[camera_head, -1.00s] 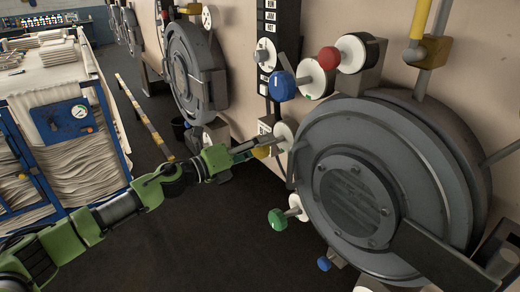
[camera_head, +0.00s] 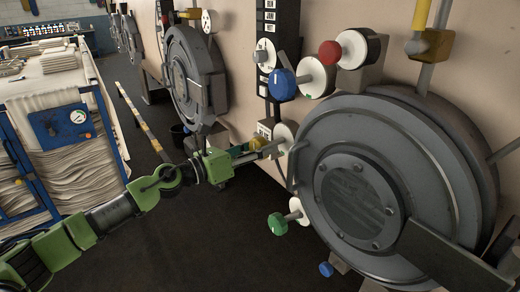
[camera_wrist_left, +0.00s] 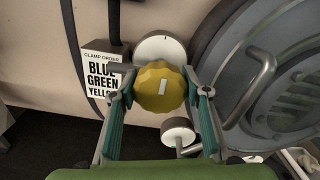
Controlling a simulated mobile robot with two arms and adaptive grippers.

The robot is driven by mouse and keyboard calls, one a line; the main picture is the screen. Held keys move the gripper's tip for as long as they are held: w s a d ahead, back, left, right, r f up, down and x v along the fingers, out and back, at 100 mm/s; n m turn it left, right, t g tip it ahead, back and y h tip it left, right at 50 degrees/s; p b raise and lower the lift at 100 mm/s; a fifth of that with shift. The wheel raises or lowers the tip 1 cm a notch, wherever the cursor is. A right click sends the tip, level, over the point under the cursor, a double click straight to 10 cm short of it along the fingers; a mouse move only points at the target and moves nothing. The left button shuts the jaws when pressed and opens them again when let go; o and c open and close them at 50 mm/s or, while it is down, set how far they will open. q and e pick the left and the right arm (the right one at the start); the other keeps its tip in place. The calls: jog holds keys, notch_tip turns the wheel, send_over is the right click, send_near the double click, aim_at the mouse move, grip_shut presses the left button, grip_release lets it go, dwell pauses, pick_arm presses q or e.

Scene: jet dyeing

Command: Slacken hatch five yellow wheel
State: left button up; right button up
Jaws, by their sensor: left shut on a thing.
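The yellow wheel (camera_head: 257,144) sits on a short shaft in front of a white disc at the left edge of the large round grey hatch (camera_head: 350,190). In the left wrist view the yellow wheel (camera_wrist_left: 161,86) is lobed, with a white mark on its face pointing nearly upright. My left gripper (camera_head: 255,150) is shut on it, one finger on each side; the fingers (camera_wrist_left: 160,100) also show in the left wrist view. My right gripper is not in view.
A blue wheel (camera_head: 282,84) and a red wheel (camera_head: 330,54) are above, a green wheel (camera_head: 277,223) below. A clamp order sign (camera_wrist_left: 103,75) reads blue, green, yellow. A second hatch (camera_head: 190,75) stands farther back. A cloth-filled cart (camera_head: 65,125) is at left; dark floor lies between.

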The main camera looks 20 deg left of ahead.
pick_arm(q)
jog(key=shift+f, duration=0.1)
dwell(0.4)
jog(key=o, duration=1.1)
jog(key=shift+v, duration=6)
